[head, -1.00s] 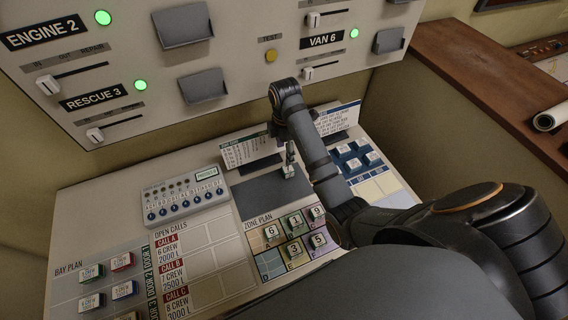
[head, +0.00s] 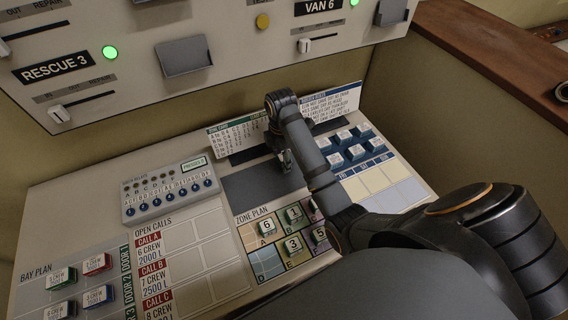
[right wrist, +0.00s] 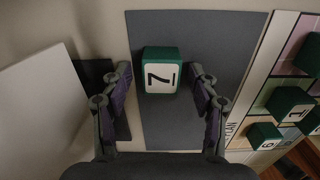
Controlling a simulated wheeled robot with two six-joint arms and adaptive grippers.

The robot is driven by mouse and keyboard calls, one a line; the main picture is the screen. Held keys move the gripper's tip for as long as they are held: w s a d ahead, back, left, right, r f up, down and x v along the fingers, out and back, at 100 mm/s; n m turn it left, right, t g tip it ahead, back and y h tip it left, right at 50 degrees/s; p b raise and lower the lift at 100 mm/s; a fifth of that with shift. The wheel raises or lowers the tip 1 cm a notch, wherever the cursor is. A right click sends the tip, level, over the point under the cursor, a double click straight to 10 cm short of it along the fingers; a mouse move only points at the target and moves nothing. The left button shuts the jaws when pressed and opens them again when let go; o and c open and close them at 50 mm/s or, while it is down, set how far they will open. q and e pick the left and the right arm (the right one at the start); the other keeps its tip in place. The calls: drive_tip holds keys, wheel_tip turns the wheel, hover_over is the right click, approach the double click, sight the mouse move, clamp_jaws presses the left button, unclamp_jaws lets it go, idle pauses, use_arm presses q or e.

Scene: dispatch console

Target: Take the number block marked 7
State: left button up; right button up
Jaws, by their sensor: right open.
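The number block marked 7 (right wrist: 161,70) is green with a white face and a black 7. In the right wrist view it sits on a dark grey panel (right wrist: 190,28), turned sideways. My right gripper (right wrist: 160,82) is open, with one finger on each side of the block and gaps showing between. In the head view my right gripper (head: 287,160) is over the dark grey panel (head: 255,187) and hides the block. My left gripper is in neither view.
The zone plan (head: 265,268) holds several green number blocks, such as 6 (head: 267,227), 1 (head: 294,214) and 3 (head: 292,244). A small switch box (head: 168,188) stands left of the panel. White-topped blocks on a blue rack (head: 345,143) stand to the right.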

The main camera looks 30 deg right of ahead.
drive_tip(key=shift+s+r, duration=0.1)
drive_tip(key=shift+r, duration=0.1)
drive_tip(key=c, duration=1.1)
drive_tip(key=shift+r+p, duration=0.5)
wheel_tip(320, 180, up, 3)
drive_tip(key=p, duration=0.2)
drive_tip(key=shift+r+p, duration=0.15)
drive_tip(key=shift+p, duration=0.25)
use_arm(q)
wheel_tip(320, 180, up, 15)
drive_tip(key=p, duration=1.1)
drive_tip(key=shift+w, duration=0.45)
use_arm(e)
drive_tip(key=s+r, duration=0.3)
drive_tip(key=s, duration=0.1)
drive_tip(key=s+r, duration=0.2)
drive_tip(key=s, duration=0.3)
drive_tip(key=s+a+r, duration=0.1)
drive_tip(key=s+r, duration=0.2)
drive_tip(key=s, duration=0.2)
drive_tip(key=shift+r, duration=0.3)
